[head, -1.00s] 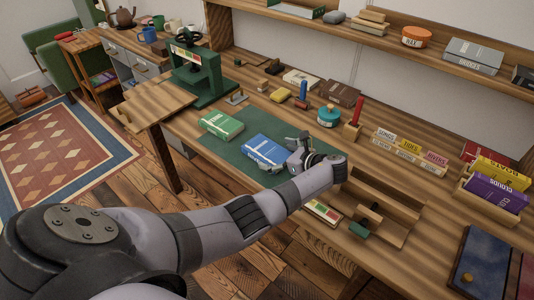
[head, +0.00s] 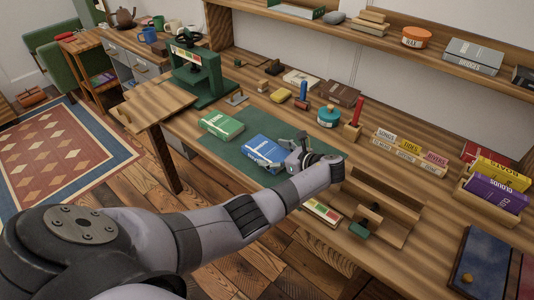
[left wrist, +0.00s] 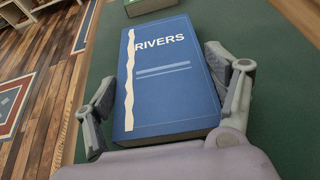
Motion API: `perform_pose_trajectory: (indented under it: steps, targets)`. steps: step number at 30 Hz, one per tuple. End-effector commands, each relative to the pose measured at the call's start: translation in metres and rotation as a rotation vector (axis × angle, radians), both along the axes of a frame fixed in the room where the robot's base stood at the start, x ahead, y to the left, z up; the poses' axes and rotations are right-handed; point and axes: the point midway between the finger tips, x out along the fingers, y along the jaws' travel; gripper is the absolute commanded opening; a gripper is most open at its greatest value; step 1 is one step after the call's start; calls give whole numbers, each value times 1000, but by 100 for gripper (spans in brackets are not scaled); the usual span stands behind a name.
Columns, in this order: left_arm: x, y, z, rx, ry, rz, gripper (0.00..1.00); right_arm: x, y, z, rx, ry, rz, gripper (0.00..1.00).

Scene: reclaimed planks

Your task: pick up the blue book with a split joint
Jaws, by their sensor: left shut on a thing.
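The blue book (head: 262,146) is over the green mat (head: 228,160) on the bench. In the left wrist view the blue book (left wrist: 165,88) shows its cover up, with the word RIVERS and a ragged cream strip along its left edge. My left gripper (head: 283,151) is shut on it, one finger at each long side; both fingers also show in the left wrist view (left wrist: 158,68). I cannot tell whether the book is clear of the mat. My right gripper is out of view.
A green book (head: 222,125) lies left of the blue one. A green press (head: 195,75) stands behind it. A teal-lidded jar (head: 328,117) and a red candle-like stick (head: 357,112) stand behind my gripper. A wooden rack (head: 385,205) is to the right.

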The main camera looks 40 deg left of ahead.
Motion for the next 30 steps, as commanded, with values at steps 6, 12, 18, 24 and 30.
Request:
perform_pose_trajectory:
  steps: [6,12,18,24,30]
  targets:
    - [0,0,1,1,-1,-1,43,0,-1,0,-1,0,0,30]
    - [0,0,1,1,-1,-1,43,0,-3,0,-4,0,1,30]
    - [1,0,13,2,-3,0,43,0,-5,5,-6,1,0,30]
    - [1,1,54,1,-8,0,43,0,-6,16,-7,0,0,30]
    - [1,0,115,1,-9,0,43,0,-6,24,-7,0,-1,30]
